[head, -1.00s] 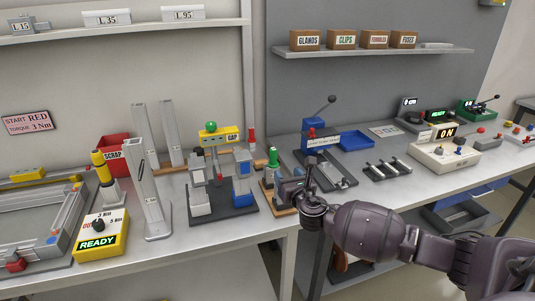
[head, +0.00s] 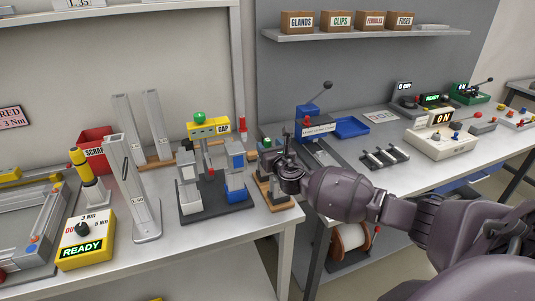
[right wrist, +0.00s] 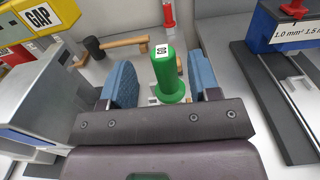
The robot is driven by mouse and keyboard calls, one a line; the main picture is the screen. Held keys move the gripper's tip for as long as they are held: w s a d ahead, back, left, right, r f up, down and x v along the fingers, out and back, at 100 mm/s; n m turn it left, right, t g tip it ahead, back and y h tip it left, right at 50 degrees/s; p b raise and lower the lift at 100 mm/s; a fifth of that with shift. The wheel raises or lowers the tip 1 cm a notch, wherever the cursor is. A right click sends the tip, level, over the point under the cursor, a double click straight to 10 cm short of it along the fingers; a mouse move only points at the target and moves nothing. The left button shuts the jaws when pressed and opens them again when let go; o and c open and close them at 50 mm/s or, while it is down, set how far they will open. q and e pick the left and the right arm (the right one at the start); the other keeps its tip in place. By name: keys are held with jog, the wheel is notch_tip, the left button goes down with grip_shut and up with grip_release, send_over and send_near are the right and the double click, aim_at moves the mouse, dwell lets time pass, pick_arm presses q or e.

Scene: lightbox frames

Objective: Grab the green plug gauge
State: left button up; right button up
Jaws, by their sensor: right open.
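The green plug gauge (right wrist: 165,76) stands upright in the right wrist view, a green cylinder with a flared base and a white marked top. In the head view only a bit of its green top (head: 266,143) shows; my right gripper hides the rest. My right gripper (right wrist: 162,88) is open, with one blue-padded finger on each side of the gauge. I cannot tell whether either pad touches it. In the head view the right gripper (head: 283,152) is at the wooden stand (head: 284,204). My left gripper is not in view.
The grey fixture with the yellow GAP block (head: 209,129) stands close on the left. A red-topped gauge (head: 242,126) is behind. The blue lever press (head: 310,122) stands close on the right. The bench's front edge is just before the stand.

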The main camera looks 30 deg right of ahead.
aim_at(266, 139)
jog(key=x, duration=0.4)
jog(key=shift+w+d+b, duration=0.3)
jog(key=shift+w, duration=0.05)
jog(key=shift+r, duration=0.1)
grip_shut()
